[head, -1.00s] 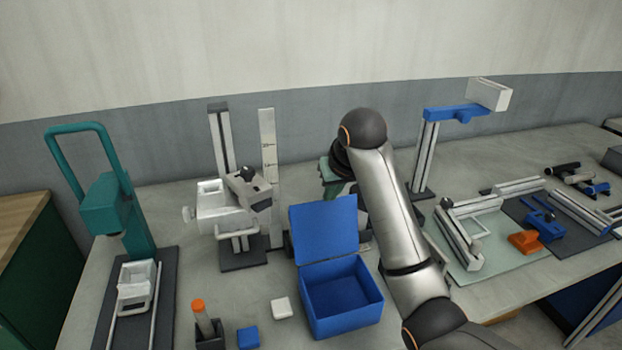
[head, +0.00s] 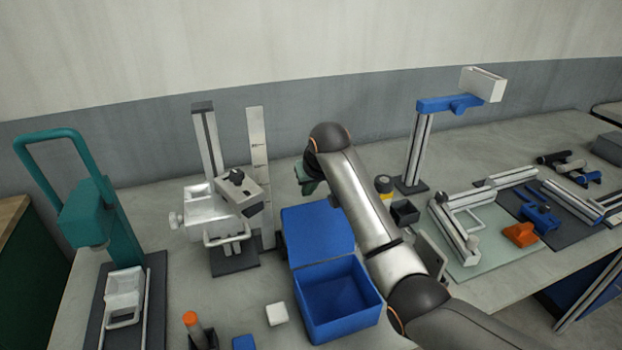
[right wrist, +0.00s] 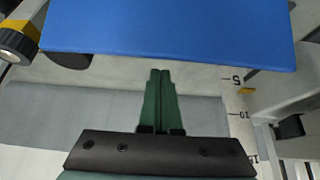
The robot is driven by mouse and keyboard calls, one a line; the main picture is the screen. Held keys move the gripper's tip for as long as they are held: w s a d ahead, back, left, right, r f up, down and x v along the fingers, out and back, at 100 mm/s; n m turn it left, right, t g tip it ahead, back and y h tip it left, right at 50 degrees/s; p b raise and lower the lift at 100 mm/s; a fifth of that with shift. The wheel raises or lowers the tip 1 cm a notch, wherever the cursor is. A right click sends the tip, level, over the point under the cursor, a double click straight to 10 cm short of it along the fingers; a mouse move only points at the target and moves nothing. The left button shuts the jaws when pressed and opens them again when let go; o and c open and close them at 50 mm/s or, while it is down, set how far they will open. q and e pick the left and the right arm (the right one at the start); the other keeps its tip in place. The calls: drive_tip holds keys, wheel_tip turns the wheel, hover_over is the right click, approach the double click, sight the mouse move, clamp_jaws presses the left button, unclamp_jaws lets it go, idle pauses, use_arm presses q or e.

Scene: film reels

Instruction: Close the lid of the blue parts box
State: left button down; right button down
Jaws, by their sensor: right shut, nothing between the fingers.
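The blue parts box (head: 340,318) stands open on the bench with an empty interior. Its blue lid (head: 318,235) is up at the back, leaning away from the box. My right arm reaches over from the lower right, and its gripper (head: 308,178) shows in part behind the lid's top edge; the fingertips are hard to make out there. In the right wrist view the two green fingers (right wrist: 159,75) are together and empty, pointing toward the lid (right wrist: 170,30), with a small gap in the picture below its edge. My left gripper is not in view.
A grey stand with a ruler (head: 258,160) is left of the lid. A white block (head: 277,314), blue block (head: 244,342) and orange-capped tube (head: 191,320) are left of the box.

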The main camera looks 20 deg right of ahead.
sight(317, 228)
drive_tip(key=shift+s+d+r+p, duration=0.1)
drive_tip(key=shift+s+r+p, duration=0.15)
drive_tip(key=shift+s, duration=0.7)
drive_tip(key=shift+s+r+p, duration=0.1)
drive_tip(key=shift+s+p, duration=0.1)
drive_tip(key=shift+s, duration=0.7)
